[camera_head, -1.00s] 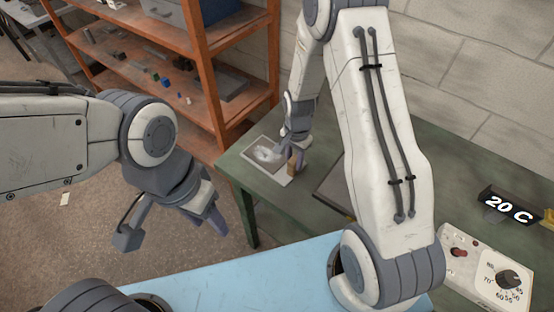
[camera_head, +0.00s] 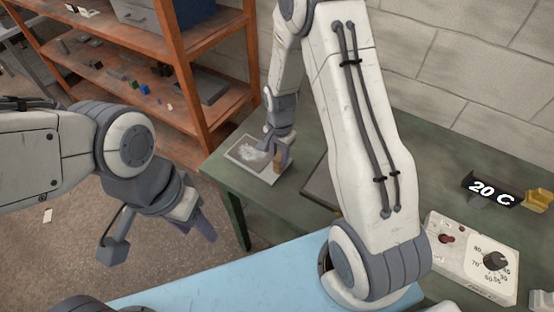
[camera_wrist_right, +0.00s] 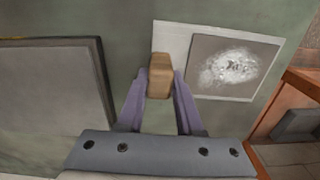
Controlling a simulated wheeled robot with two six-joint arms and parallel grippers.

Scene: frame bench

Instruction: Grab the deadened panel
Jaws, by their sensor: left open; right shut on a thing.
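A flat grey panel (camera_head: 246,150) with a patch of white powder on it lies on a white sheet or plate on the green bench. It also shows in the right wrist view, right of the fingers (camera_wrist_right: 208,85). A small tan block (camera_wrist_right: 160,75) stands at the white plate's edge; I cannot tell whether it is fixed to it. My right gripper (camera_head: 281,151) points down there, its fingers shut on the tan block. My left gripper (camera_head: 205,228) is open and empty, hanging over the floor left of the blue surface. No label marks which panel is deadened.
A dark-edged grey plate (camera_wrist_right: 55,90) lies on the bench beside the gripper, partly behind my right arm in the head view. A control box with a dial (camera_head: 472,260) and a "20 C" display (camera_head: 491,189) stand at right. An orange shelf (camera_head: 190,80) stands behind.

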